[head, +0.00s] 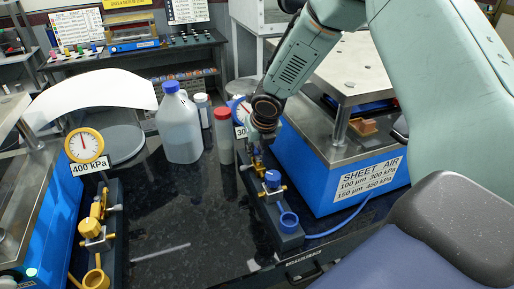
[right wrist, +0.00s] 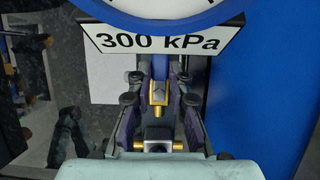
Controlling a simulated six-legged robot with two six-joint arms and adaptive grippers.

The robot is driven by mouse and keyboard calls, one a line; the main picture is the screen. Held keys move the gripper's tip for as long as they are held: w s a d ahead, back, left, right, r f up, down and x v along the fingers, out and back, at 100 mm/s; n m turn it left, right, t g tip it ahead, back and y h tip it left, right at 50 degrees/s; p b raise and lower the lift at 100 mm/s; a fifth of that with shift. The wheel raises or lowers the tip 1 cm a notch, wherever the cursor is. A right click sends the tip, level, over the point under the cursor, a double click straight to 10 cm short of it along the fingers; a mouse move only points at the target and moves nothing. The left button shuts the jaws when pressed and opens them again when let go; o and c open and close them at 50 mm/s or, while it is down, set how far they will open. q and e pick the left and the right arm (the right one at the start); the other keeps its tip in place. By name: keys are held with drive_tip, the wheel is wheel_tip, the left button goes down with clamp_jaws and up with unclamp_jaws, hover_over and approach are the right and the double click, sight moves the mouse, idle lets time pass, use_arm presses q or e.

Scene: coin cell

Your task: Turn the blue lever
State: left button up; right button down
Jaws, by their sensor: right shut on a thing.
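In the head view my right gripper (head: 258,135) reaches down from the upper right onto the rail of the right-hand station, just below its gauge (head: 241,111). The right wrist view shows its two fingers (right wrist: 158,102) closed in on a blue lever (right wrist: 158,86) with a yellow end, under the 300 kPa label (right wrist: 155,40). A yellow fitting (right wrist: 159,146) lies nearer the wrist. In the head view the gripper largely hides the lever. A blue knob (head: 272,178) and a blue ring (head: 289,221) sit nearer on the same rail. My left gripper is out of view.
A blue machine (head: 325,180) labelled SHEET AIR stands right of the rail. A white jug (head: 179,125) and a red-capped bottle (head: 224,135) stand to the left. Another station with a 400 kPa gauge (head: 84,145) is at left. The dark worktop (head: 190,215) between is mostly clear.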

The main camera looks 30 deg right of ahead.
drive_tip(key=shift+a, duration=0.1)
